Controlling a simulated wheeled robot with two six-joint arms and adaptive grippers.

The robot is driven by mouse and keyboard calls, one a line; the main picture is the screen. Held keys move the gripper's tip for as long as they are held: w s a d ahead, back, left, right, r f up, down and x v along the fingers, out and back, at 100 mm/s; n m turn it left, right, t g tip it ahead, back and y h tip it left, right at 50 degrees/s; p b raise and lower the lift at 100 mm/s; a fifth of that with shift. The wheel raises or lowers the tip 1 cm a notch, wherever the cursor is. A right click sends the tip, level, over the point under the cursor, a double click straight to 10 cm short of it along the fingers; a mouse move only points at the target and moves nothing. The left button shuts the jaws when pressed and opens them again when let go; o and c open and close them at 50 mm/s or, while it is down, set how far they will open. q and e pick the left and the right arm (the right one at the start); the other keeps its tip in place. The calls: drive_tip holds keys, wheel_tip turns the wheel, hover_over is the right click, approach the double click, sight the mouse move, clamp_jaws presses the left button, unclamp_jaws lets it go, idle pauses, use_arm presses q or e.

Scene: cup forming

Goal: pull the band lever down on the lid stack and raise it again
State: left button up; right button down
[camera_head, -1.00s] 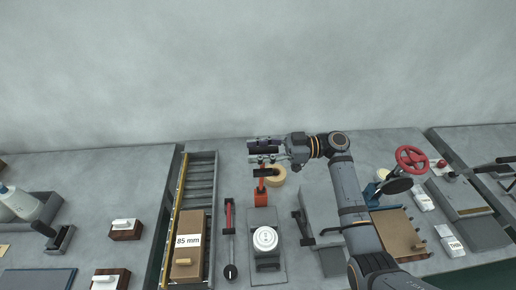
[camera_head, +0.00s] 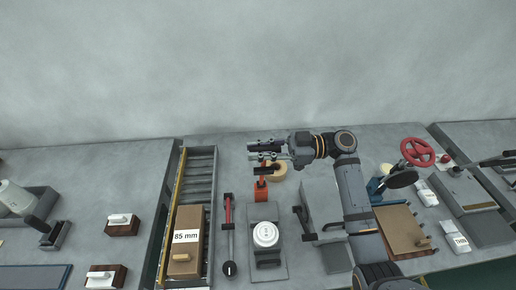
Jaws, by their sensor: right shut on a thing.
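The lid stack (camera_head: 265,234) shows as a white round piece on a grey base plate at the middle front. Behind it stands an orange-red lever post (camera_head: 261,191) with a black crosspiece, which I take for the band lever. My right gripper (camera_head: 263,150) lies level just behind and above this post, fingers pointing left. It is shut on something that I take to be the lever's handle. The contact between the fingers is too small to make out. My left gripper is not in view.
A beige roll (camera_head: 278,172) sits under my right gripper. A grey fixture (camera_head: 320,212) stands close on the right. The wall rises behind the bench.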

drive_tip(key=s+f+n+b, duration=0.5)
drive_tip(key=s+b, duration=0.7)
drive_tip(key=b, duration=0.7)
wheel_tip(320, 180, down, 2)
drive_tip(key=shift+n+b, duration=0.35)
drive_tip(key=shift+n, duration=0.05)
drive_tip(key=c, duration=1.2)
unclamp_jaws()
drive_tip(key=d, duration=0.7)
drive_tip(key=shift+d, duration=0.25)
